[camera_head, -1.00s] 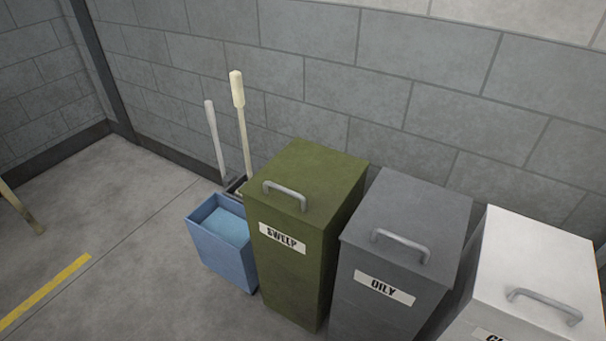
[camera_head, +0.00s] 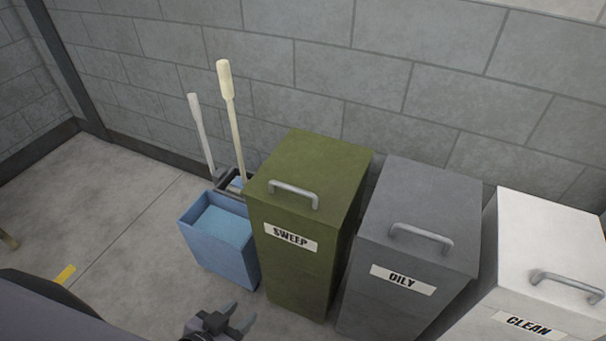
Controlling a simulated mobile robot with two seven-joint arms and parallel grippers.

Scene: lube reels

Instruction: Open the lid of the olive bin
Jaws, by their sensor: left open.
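The olive bin (camera_head: 300,262) stands against the wall, labelled SWEEP. Its lid (camera_head: 318,166) is closed and has a grey bar handle (camera_head: 294,191) near the front edge. My left gripper (camera_head: 246,318) is at the bottom of the view, in front of and below the olive bin's lid. Its fingers are apart with nothing between them, and it appears clear of the bin. My right gripper is not in view.
A grey OILY bin (camera_head: 385,300) and a white CLEAN bin (camera_head: 545,235) stand to the right, both closed. A blue open box (camera_head: 222,252) stands close on the left, with two upright handles (camera_head: 230,110) behind it. Floor (camera_head: 110,220) is clear further left.

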